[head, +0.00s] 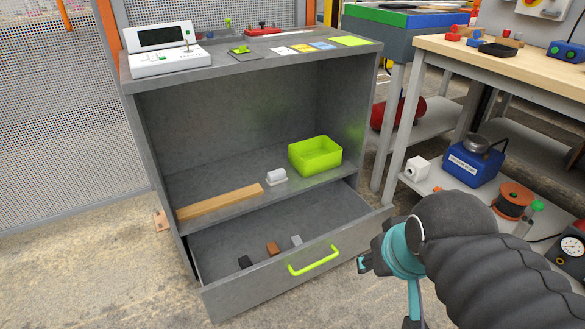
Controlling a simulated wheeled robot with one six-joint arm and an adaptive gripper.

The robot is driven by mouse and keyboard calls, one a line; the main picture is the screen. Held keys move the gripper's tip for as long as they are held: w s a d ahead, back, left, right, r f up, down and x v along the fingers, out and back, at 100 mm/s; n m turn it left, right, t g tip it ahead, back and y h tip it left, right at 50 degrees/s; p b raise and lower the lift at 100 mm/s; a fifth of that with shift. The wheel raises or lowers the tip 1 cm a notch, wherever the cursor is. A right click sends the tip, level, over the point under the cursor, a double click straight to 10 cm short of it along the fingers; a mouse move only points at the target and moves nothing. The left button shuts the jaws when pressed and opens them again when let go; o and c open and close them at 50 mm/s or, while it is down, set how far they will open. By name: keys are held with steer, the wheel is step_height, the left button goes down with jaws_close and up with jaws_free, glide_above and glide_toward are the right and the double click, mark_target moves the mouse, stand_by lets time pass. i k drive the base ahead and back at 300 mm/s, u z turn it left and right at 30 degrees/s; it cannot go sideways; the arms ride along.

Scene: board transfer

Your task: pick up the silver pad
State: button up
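A small silver-grey pad (296,240) lies in the open drawer (225,238), at the right of a short row. A copper-brown pad (273,248) and a black pad (245,262) lie to its left. My gripper (366,262) shows only in part, at the end of my dark ribbed arm. It is in front of the cabinet, to the right of the drawer and its green handle (314,261), apart from the pads. My arm hides most of the gripper, and its finger opening cannot be made out.
Above the drawer, the cabinet shelf (190,183) holds a wooden board (221,201), a white block (276,175) and a lime-green bin (315,154). A white console (168,50) stands on top. A workbench (510,66) stands at right. The floor at left is clear.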

mark_target(275, 177)
steer(key=u, duration=0.2)
steer(key=i, duration=0.7)
steer(key=u, duration=0.9)
steer(key=i, duration=0.3)
steer(key=u, duration=0.2)
